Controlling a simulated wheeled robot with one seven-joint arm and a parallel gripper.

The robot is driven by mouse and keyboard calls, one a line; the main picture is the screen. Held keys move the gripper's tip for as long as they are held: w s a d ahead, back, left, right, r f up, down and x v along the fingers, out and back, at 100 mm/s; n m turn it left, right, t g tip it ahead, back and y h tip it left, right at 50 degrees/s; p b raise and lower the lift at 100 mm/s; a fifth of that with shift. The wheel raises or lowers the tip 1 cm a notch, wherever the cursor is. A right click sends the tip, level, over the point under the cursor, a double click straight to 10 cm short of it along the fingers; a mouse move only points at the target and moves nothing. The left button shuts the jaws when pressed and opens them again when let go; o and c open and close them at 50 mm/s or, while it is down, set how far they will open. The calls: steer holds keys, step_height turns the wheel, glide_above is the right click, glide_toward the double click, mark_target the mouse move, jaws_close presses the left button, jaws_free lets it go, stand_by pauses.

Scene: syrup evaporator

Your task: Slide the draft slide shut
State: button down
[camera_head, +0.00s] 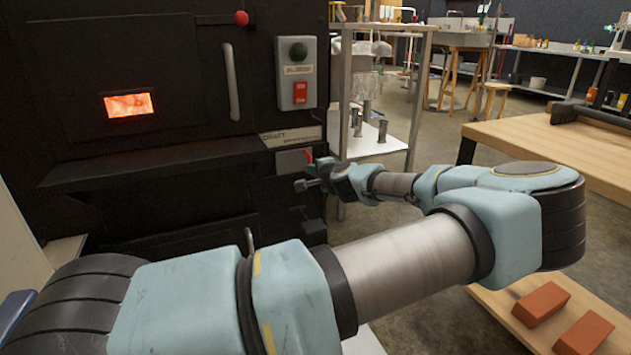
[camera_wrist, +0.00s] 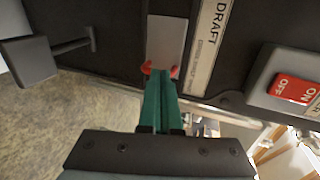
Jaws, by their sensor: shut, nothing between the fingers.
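The draft slide is a plain grey metal plate (camera_head: 291,162) on the black evaporator front, just under the DRAFT label (camera_head: 290,136). In the wrist view the plate (camera_wrist: 166,42) lies straight ahead, with the label (camera_wrist: 207,45) to its right. A red piece (camera_wrist: 147,68) at the plate's near end shows on both sides of my fingertips, its middle hidden behind them. My gripper (camera_wrist: 162,78) is shut and holds nothing; its green fingers point at the red piece. I cannot tell whether they touch it. In the head view my gripper (camera_head: 312,168) is at the plate's right end.
A switch box (camera_head: 297,72) with a red switch is above the label. A black handle (camera_wrist: 50,55) juts out left of my fingers in the wrist view. A metal shelf rack (camera_head: 385,90) stands right of the evaporator. A wooden table (camera_head: 560,140) is farther right.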

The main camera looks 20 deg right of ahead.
mark_target(309, 162)
steer(key=shift+b+x, duration=1.8)
steer(key=shift+x, duration=4.1)
steer(key=shift+d, duration=0.1)
steer(key=shift+w+d+b, duration=0.2)
steer(key=shift+d+b, duration=0.2)
steer(key=shift+d, duration=0.45)
steer(key=shift+w+d+b, duration=0.2)
steer(key=shift+d+b, duration=0.15)
steer(key=shift+d, duration=0.55)
steer(key=shift+a, duration=0.15)
steer(key=shift+s+a+p, duration=0.15)
steer(key=shift+a+p, duration=0.2)
steer(key=shift+a, duration=0.15)
steer(key=p+v, duration=0.2)
steer(key=v, duration=0.7)
steer(key=shift+s+d+f+p, duration=0.2)
steer(key=shift+s+f+p, duration=0.05)
steer(key=shift+f+p, duration=0.1)
